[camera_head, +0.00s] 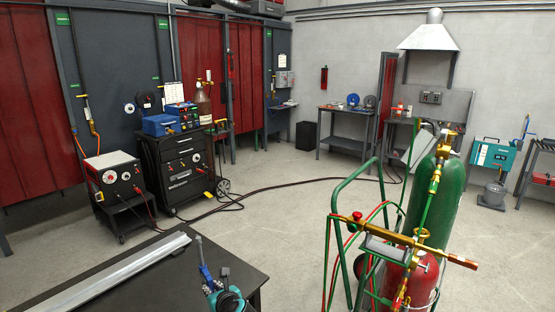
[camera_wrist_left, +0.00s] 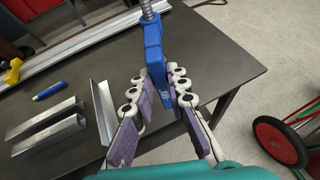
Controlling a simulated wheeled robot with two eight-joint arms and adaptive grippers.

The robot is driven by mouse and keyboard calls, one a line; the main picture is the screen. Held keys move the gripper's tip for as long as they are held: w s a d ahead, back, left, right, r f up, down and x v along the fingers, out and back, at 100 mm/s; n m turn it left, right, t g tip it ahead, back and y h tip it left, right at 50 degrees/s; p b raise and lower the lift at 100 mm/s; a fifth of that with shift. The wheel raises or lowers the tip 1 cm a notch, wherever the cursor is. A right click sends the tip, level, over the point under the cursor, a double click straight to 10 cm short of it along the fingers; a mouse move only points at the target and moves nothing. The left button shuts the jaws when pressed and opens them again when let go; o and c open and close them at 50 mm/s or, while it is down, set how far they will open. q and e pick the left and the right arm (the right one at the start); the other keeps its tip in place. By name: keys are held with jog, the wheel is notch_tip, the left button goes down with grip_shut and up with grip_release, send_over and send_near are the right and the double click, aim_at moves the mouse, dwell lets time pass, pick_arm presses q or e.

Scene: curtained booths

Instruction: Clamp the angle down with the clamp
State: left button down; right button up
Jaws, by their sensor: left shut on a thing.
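My left gripper (camera_head: 215,284) is at the bottom of the head view, at the table's right part. In the left wrist view its purple-padded fingers (camera_wrist_left: 160,88) are shut on a blue clamp (camera_wrist_left: 153,48) with a threaded metal screw at its top. The clamp also shows in the head view (camera_head: 205,270), standing roughly upright. A short grey metal angle (camera_wrist_left: 103,108) lies on the dark table, left of the fingers and apart from the clamp. My right gripper is not in view.
The dark table (camera_wrist_left: 210,62) bears a long metal profile (camera_head: 115,275), two short metal channels (camera_wrist_left: 45,125), a blue marker-like item (camera_wrist_left: 48,91) and a yellow item (camera_wrist_left: 13,72). A gas-bottle cart with a red wheel (camera_wrist_left: 280,140) stands beyond the table's right edge.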

pick_arm(q)
jog(key=s+d+r+m+h, duration=0.1)
jog(key=s, duration=0.5)
jog(key=s+d+r+m+t+h, duration=0.1)
jog(key=s+r+m+h, duration=0.1)
jog(key=s, duration=0.3)
jog(key=shift+s+d+t, duration=0.3)
jog(key=shift+s+d, duration=0.05)
jog(key=shift+s, duration=0.05)
jog(key=shift+r, duration=0.1)
